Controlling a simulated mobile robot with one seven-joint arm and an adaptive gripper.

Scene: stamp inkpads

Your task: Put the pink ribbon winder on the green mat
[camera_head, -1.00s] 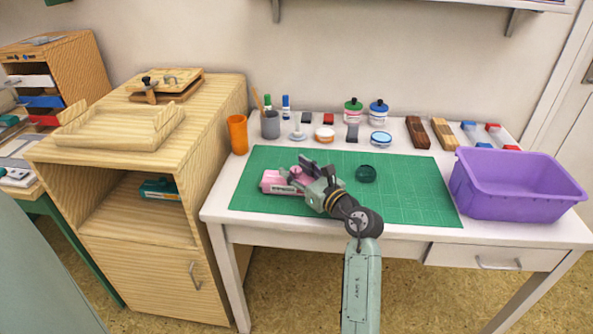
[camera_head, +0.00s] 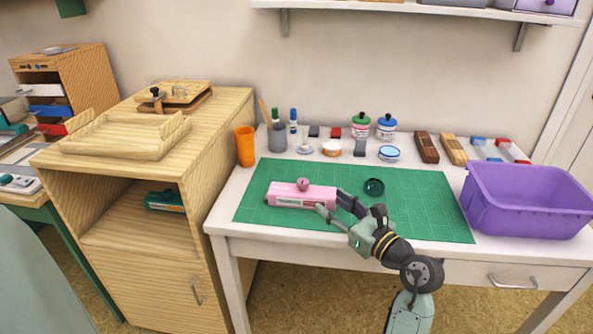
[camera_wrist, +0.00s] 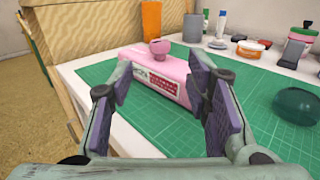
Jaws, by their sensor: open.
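The pink ribbon winder (camera_head: 290,194), a long block with a round knob on top and a printed label on its side, lies on the left part of the green mat (camera_head: 420,205). It also shows in the wrist view (camera_wrist: 158,70), beyond my fingers. My gripper (camera_head: 335,204) is open and empty at the right end of the winder, low over the mat. In the wrist view its two fingers (camera_wrist: 160,95) stand apart with the winder ahead of them, and the right finger hides the winder's right end. I cannot tell whether a finger touches it.
A dark green round thing (camera_head: 374,187) sits on the mat just behind my gripper. A purple bin (camera_head: 525,215) stands at the right. An orange cup (camera_head: 245,146), jars and blocks line the table's back. The mat's front left and right parts are clear.

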